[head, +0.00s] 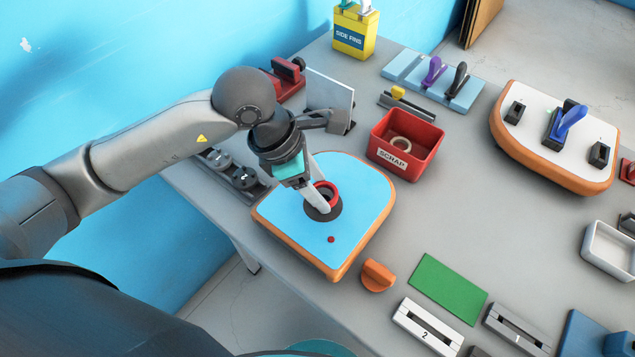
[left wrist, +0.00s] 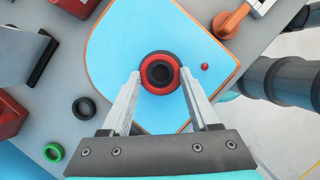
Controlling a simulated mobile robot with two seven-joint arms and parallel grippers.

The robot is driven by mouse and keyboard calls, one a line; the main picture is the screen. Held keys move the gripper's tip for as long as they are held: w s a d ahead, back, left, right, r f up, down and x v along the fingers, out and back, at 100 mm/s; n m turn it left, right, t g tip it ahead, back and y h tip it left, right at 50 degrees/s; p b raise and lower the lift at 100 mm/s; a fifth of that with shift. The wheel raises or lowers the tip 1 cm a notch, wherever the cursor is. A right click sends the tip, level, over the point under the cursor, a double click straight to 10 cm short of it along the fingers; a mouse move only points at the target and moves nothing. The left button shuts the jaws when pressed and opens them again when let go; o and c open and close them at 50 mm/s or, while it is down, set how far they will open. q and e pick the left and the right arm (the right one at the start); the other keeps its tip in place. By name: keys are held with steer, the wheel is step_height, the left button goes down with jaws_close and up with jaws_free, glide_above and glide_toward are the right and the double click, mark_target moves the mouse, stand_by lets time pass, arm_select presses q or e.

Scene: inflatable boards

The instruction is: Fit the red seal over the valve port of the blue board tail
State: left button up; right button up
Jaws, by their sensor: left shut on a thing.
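The blue board tail (head: 285,217) with an orange rim lies on the grey table under my left gripper. Its dark valve port (head: 335,211) sits near the board's middle. The red seal (head: 333,191) is a ring between my left gripper's fingertips (head: 320,202), at the port. In the left wrist view the red seal (left wrist: 144,76) rings the dark port centre, with a finger of the left gripper (left wrist: 160,84) on each side. I cannot tell whether the seal is fully seated or slightly above the port. My right gripper is not in view.
A red scrap bin (head: 416,133) with a pale ring inside stands right of the board tail. An orange knob (head: 378,275) and a green mat (head: 447,289) lie in front. A grey upright plate (head: 330,101) stands behind. A white-topped board (head: 540,126) is at the right.

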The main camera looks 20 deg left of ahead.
arm_select(q)
steer(key=shift+b, duration=0.4)
stand_by(0.6)
steer(key=shift+f+b, duration=1.2)
steer(key=shift+f, duration=0.1)
steer(key=o, duration=1.4)
steer(key=shift+r, duration=0.1)
steer(key=p+v, duration=0.2)
steer(key=v, duration=1.3)
